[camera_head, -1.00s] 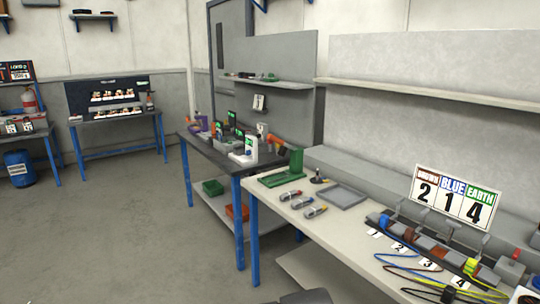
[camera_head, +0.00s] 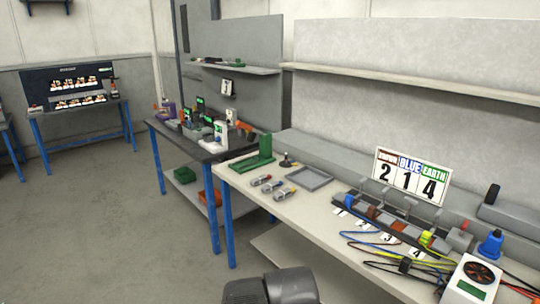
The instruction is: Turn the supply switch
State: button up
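No part is clearly marked as the supply switch. A grey box with a red top (camera_head: 461,236) stands at the right end of the terminal row on the near bench. A blue knob-like part (camera_head: 491,244) stands just right of it. A white device with a round dark dial and a green display (camera_head: 474,280) is at the lower right. I cannot tell which of these, if any, is the switch. A dark grey part of my arm shows at the bottom edge; my gripper's fingers are not in view.
The near bench (camera_head: 325,225) holds wires, terminals, a grey tray (camera_head: 308,180), a green stand (camera_head: 255,156) and several small tools. A sign (camera_head: 410,176) reads BROWN 2, BLUE 1, EARTH 4. A darker bench (camera_head: 178,139) stands beyond. The floor (camera_head: 90,225) at left is clear.

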aim_at(464, 225)
jog(key=z, duration=1.5)
